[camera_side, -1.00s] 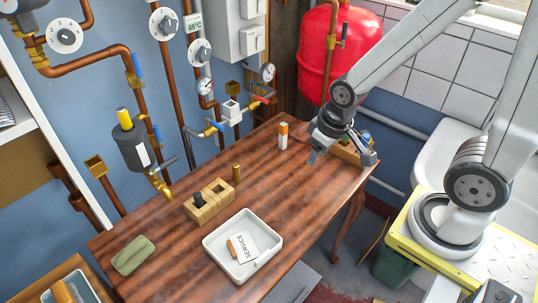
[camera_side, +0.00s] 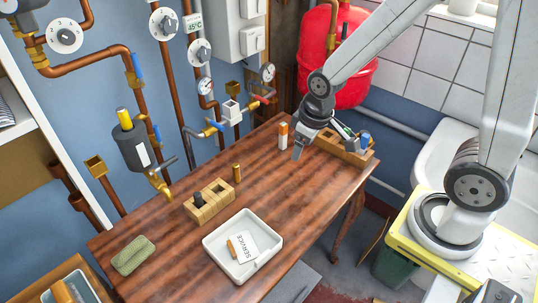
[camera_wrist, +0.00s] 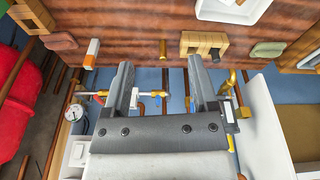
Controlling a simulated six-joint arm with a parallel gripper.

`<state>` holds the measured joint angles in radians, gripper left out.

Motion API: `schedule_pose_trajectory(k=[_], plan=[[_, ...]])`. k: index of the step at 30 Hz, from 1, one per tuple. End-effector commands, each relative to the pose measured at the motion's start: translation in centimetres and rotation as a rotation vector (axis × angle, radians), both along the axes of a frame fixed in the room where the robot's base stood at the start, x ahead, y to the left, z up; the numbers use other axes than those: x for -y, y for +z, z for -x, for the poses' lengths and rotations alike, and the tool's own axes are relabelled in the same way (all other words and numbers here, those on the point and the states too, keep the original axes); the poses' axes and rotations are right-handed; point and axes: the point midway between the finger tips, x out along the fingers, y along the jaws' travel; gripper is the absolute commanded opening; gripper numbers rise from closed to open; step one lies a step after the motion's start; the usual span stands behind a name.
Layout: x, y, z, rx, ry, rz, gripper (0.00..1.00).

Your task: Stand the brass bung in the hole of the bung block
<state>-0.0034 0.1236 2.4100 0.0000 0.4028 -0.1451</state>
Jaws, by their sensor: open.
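The brass bung (camera_side: 237,173) is a small upright cylinder on the wooden table, just behind the bung block and apart from it. It also shows in the wrist view (camera_wrist: 163,49), between and beyond my fingertips. The bung block (camera_side: 208,204) is a pale wooden block with a dark peg in its left part and an empty-looking square opening at its right. The block shows in the wrist view (camera_wrist: 203,40) to the right of the bung. My gripper (camera_side: 318,146) is open and empty above the table's far right part, well right of the bung; its fingers (camera_wrist: 160,68) are spread.
A white tray (camera_side: 210,245) with a service card lies in front, a green pad (camera_side: 133,255) at left. Pipes and valves line the wall behind.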

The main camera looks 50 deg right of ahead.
Motion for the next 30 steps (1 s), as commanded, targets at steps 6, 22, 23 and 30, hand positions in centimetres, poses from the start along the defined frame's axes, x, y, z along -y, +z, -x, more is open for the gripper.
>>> schedule_pose_trajectory(k=[6, 22, 23, 30], plan=[[-0.2, -1.0, -5.4, -0.037, 0.19, 0.035, 0.75], [-0.8, -6.3, -16.6, -0.122, 0.676, 0.095, 0.75], [-0.9, -6.7, -17.1, -0.126, 0.704, 0.098, 0.75], [-1.2, -10.3, -20.9, -0.16, 0.922, 0.11, 0.75]])
